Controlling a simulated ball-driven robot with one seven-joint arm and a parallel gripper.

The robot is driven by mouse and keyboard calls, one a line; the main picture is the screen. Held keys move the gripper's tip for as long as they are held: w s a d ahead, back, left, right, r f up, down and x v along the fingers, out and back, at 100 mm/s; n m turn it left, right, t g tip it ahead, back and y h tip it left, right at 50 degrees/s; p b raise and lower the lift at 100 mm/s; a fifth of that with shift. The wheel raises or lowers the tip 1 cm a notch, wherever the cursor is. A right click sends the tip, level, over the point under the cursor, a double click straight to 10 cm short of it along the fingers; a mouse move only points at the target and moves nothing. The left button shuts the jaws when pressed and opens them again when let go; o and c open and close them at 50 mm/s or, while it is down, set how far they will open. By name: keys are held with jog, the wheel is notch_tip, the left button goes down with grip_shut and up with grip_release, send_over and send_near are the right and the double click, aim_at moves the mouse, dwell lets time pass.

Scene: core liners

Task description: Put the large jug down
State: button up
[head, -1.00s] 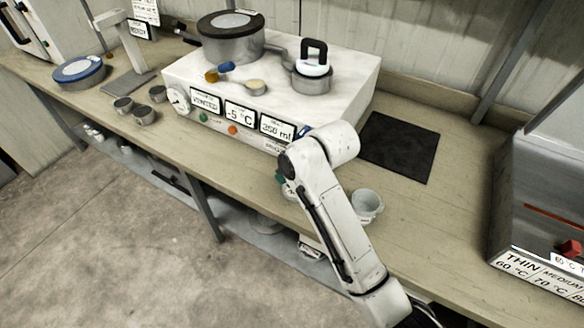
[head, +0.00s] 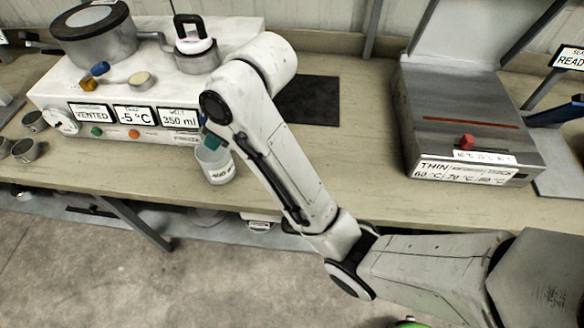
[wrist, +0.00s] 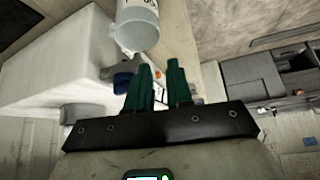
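A white jug with a printed label (head: 215,165) stands upright at the front of the bench, just below the right end of the machine's front panel. The label is too small to read surely. It also shows in the wrist view (wrist: 137,22), at the top and cut off by the frame. My gripper (wrist: 159,64) has two green fingers with a narrow gap. Nothing shows between them, and the jug lies just beyond the tips, apparently apart. In the head view a green fingertip (head: 212,142) shows at the jug's rim; my arm hides the rest.
The white machine (head: 60,92) with a pot (head: 95,42) and display panels stands behind the jug. A dark mat (head: 308,102) lies right of it. A metal box with a red knob (head: 466,142) is farther right. Small grey cups (head: 25,151) stand at left. The bench's front edge is close.

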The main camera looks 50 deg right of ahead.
jog(key=s+d+f+m+g+h, duration=0.1)
jog(key=s+d+f+m+g, duration=0.1)
jog(key=s+f, duration=0.8)
jog(key=s+d+f+m+g+h, duration=0.1)
jog(key=s+d+f+m+g, duration=0.1)
jog(key=s+f, duration=0.9)
jog(key=s+d+m, duration=0.1)
jog(key=s+d, duration=0.1)
jog(key=s, duration=0.6)
jog(key=shift+s+d+f+g+h, duration=0.2)
jog(key=shift+s+g+h, duration=0.1)
jog(key=shift+g+h, duration=0.1)
